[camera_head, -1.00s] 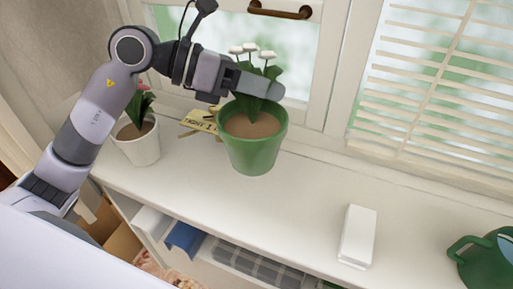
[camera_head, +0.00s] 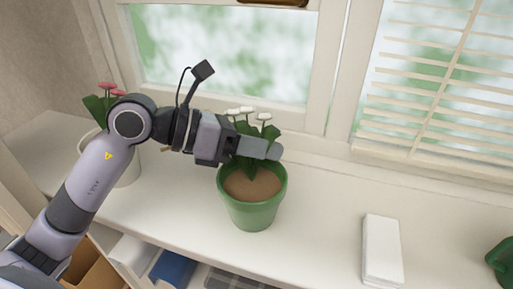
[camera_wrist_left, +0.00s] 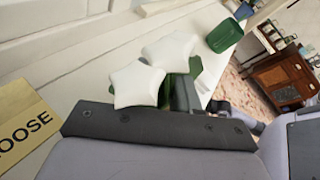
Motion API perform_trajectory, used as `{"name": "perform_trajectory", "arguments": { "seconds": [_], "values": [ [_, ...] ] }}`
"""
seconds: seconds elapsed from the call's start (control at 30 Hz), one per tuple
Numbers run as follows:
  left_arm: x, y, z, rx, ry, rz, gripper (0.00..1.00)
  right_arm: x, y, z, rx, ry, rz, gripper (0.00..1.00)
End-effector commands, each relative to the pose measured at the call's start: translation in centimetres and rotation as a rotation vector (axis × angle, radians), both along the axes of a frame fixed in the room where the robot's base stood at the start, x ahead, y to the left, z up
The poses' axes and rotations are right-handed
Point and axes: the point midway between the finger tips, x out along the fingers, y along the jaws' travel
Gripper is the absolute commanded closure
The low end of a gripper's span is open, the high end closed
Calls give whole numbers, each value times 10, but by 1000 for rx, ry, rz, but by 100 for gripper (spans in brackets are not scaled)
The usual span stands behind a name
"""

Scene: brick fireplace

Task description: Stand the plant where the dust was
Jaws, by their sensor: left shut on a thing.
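The plant is a green pot (camera_head: 252,208) of brown soil with green leaves and white flowers. It is upright over the white sill in the middle of the head view. I cannot tell whether its base touches the sill. My left gripper (camera_head: 265,150) reaches in from the left and is shut on the plant at its leaves, above the pot rim. In the left wrist view, white flowers (camera_wrist_left: 135,82) stand just beyond the dark gripper edge; the grip itself is hidden. No dust is discernible. My right gripper is not in view.
A white pot with pink-red flowers (camera_head: 111,88) stands at left, partly behind my arm. A white box (camera_head: 382,250) lies at right, with a green jug (camera_head: 501,262) beyond. A yellow card (camera_wrist_left: 24,120) shows in the wrist view. The sill between pot and box is clear.

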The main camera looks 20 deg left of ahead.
Motion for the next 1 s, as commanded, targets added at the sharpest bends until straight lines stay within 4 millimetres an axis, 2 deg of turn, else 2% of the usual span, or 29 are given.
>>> {"name": "perform_trajectory", "arguments": {
  "seconds": [0.17, 0.33, 0.37, 0.4, 0.43, 0.83, 1.0],
  "values": [
    [0, 0, 3, -4, -4, 0, 100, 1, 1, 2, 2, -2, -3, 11],
    [0, 0, -2, -3, -4, 0, 100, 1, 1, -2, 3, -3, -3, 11],
    [0, 0, -2, 0, -1, 0, 64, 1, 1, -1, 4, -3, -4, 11],
    [0, 0, -2, 0, -1, 0, 51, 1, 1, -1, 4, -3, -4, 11],
    [0, 0, -2, 0, -1, 0, 45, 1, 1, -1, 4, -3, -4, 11],
    [0, 1, 4, 0, -1, 0, 45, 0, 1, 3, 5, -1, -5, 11],
    [-10, 24, 10, 5, -1, 3, 45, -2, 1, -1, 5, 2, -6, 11]
  ]
}}
